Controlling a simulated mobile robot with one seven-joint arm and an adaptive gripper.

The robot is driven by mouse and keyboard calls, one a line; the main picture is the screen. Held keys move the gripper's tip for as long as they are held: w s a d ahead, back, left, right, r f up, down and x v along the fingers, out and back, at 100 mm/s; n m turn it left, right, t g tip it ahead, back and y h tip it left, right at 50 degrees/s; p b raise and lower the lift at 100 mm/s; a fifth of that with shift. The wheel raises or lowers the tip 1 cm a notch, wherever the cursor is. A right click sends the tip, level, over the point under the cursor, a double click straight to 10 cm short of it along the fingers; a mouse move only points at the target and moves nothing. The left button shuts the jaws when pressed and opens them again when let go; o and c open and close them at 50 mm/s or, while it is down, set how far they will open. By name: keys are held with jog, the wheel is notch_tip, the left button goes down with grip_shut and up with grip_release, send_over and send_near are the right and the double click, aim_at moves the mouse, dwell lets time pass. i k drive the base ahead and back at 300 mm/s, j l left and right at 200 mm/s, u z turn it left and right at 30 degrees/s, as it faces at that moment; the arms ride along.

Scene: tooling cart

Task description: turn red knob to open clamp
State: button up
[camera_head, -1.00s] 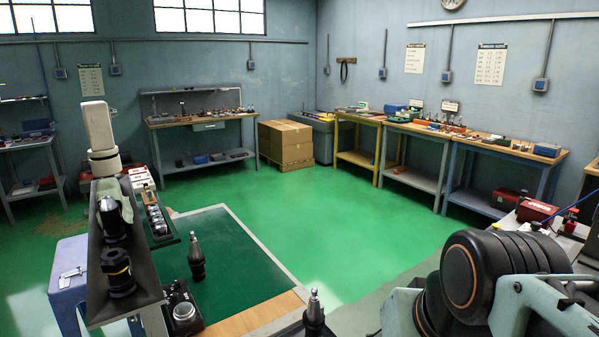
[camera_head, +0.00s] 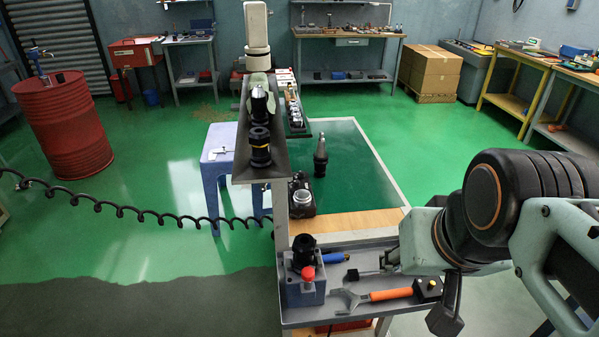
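A red knob (camera_head: 308,273) sits on the front of a blue-grey clamp block (camera_head: 305,293), at the left end of the grey cart shelf. A black tool holder (camera_head: 303,250) stands upright in the clamp.
A wrench with an orange handle (camera_head: 380,295) lies on the shelf right of the clamp. A blue-handled tool (camera_head: 335,258) lies behind it. A tilted holder rack (camera_head: 270,150) rises above the clamp. A coiled black hose (camera_head: 130,210) hangs at left.

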aim_at(307, 273)
jog(key=u, duration=0.65)
